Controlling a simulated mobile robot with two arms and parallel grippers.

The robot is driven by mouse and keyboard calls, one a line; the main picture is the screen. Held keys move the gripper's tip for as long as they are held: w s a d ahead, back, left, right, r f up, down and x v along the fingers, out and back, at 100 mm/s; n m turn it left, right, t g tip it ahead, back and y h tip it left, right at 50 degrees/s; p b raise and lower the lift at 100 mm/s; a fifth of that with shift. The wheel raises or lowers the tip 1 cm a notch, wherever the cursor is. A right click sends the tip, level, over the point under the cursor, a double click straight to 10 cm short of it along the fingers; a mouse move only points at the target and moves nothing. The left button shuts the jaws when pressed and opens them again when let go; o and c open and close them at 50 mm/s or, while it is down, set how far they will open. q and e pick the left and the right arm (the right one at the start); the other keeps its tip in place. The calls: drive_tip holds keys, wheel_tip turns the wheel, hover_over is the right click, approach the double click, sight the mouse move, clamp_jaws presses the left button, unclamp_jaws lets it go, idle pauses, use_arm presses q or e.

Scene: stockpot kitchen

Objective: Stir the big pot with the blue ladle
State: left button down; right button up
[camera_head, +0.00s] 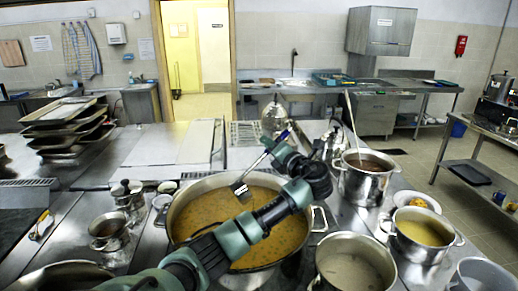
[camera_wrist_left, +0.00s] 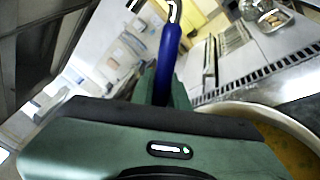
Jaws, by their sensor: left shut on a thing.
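The big pot (camera_head: 178,228) is a wide steel pot of orange-brown soup in the middle of the head view. The pot's rim (camera_wrist_left: 235,108) shows at the right of the left wrist view. My left gripper (camera_head: 274,145) is shut on the blue handle of the ladle (camera_head: 284,134), above the far side of the pot. In the left wrist view the blue handle of the ladle (camera_wrist_left: 168,52) rises from the jaws to a metal end. In the head view its shaft slants down left over the soup; whether its lower end touches the soup is unclear. My right gripper is not in view.
A tall steel pot (camera_head: 366,186) with a utensil leaning in it stands right of the big pot. A pot of yellow soup (camera_head: 420,232) and a pot of pale liquid (camera_head: 352,268) are nearer. Small steel pots (camera_head: 110,232) stand left, stacked trays (camera_head: 68,125) farther back.

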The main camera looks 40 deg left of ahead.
use_arm(q)
drive_tip(key=w+d+f+m+p, duration=0.2)
drive_tip(key=w+f+m+p, duration=0.3)
drive_tip(key=w+f+m, duration=0.3)
drive_tip(key=shift+w+d+f+m, duration=0.3)
drive_tip(key=shift+f+m, duration=0.2)
drive_tip(key=shift+f, duration=0.7)
idle(1.0)
